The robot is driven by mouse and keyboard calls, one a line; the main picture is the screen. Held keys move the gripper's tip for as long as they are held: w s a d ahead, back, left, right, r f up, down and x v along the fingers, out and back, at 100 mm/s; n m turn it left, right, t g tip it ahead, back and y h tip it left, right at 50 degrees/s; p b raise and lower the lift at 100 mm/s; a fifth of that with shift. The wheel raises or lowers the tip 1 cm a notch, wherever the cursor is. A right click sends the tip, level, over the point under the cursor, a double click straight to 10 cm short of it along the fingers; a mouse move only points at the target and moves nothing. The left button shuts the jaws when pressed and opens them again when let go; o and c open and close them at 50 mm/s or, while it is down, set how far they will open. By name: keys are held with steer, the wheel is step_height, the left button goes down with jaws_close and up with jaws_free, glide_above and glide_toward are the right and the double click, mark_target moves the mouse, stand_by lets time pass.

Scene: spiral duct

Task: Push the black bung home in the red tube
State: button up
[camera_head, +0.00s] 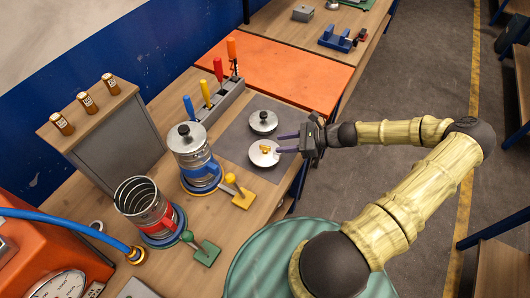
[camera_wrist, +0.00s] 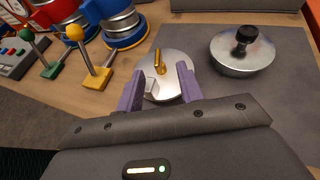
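The red tube (camera_head: 147,207), a ribbed metal duct with a red band, stands open at the left of the bench. A metal bung with a black knob (camera_head: 263,121) lies on the grey mat; it also shows in the wrist view (camera_wrist: 243,52). A second black-knobbed bung (camera_head: 186,135) sits on top of the blue-banded tube (camera_head: 199,172). A metal disc with a brass handle (camera_head: 263,154) lies on the mat. My gripper (camera_head: 279,145) is open, its purple fingers at this disc; in the wrist view (camera_wrist: 160,88) they are apart on either side of its near part. Contact cannot be told.
Green (camera_head: 206,252) and yellow (camera_head: 243,200) lever clamps stand beside the tubes. A rack with blue, yellow, red and orange handles (camera_head: 216,104) stands behind the mat. A blue hose (camera_head: 70,219) runs at the left. The orange bench section (camera_head: 285,73) is clear.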

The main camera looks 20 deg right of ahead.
mark_target(265, 146)
steer(key=shift+x, duration=1)
steer(key=shift+d, duration=0.1)
steer(key=shift+s, duration=0.1)
steer(key=shift+a+p, duration=0.6)
steer(key=shift+f+p+x, duration=0.25)
steer(key=shift+p+x, duration=0.7)
steer(key=shift+x, duration=1.15)
steer(key=shift+d, duration=0.1)
steer(key=shift+c, duration=0.3)
